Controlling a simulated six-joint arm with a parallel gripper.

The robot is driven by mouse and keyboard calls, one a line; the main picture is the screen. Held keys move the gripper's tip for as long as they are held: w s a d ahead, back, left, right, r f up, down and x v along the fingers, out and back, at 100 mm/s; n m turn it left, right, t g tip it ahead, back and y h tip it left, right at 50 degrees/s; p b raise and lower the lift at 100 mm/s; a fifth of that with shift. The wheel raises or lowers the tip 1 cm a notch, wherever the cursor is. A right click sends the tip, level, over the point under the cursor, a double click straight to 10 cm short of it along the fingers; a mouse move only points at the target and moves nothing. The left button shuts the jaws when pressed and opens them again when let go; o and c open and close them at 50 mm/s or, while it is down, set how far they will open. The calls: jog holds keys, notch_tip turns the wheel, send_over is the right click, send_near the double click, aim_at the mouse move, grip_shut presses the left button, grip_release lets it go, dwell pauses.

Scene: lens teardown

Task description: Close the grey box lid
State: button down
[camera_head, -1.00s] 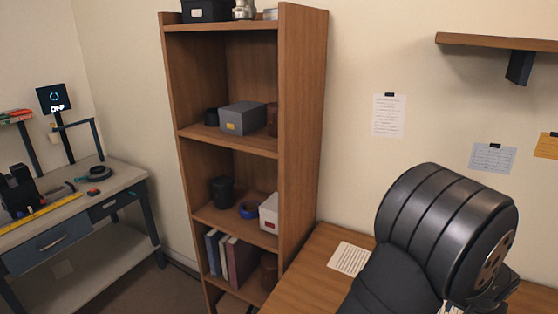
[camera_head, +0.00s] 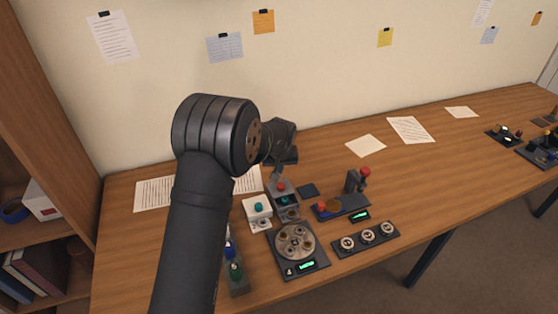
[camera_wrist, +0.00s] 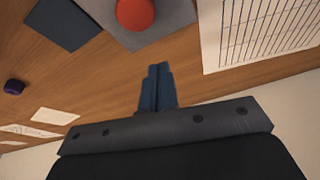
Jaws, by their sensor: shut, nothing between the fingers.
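On the wooden bench, a small grey box (camera_head: 291,200) with a teal patch in it stands at the middle of the head view. Behind that patch is a grey panel with a red knob (camera_head: 282,186), probably its lid; how far open it is I cannot tell. In the wrist view, a red knob (camera_wrist: 135,13) sits on a grey panel (camera_wrist: 173,27), apart from my fingers. My gripper (camera_wrist: 157,72) is shut and empty. In the head view my gripper (camera_head: 276,175) hangs just behind the red knob; its fingertips are small and unclear there.
A white box with a teal knob (camera_head: 257,207) stands left of the grey box. A round dial unit (camera_head: 297,243), a three-knob panel (camera_head: 366,239) and a lever unit (camera_head: 345,205) stand in front and right. A dark flat square (camera_head: 308,190) lies beside it. Papers (camera_head: 366,146) lie behind.

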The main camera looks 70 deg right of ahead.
aim_at(285, 193)
jog(key=shift+s+a+f, duration=0.1)
jog(key=shift+s+a, duration=0.4)
jog(key=shift+a, duration=0.35)
jog(key=shift+s+a+f, duration=0.1)
jog(key=shift+s+a, duration=0.35)
jog(key=shift+a, duration=0.35)
jog(key=s+a, duration=0.3)
jog(key=shift+s+a, duration=0.25)
jog(key=shift+s+a+f, duration=0.1)
jog(key=shift+s+a, duration=0.05)
jog(key=shift+a, duration=0.05)
jog(key=w+d, duration=0.2)
jog(key=d, duration=0.1)
jog(key=shift+w+d, duration=0.1)
jog(key=shift+d, duration=0.2)
jog(key=v, duration=1)
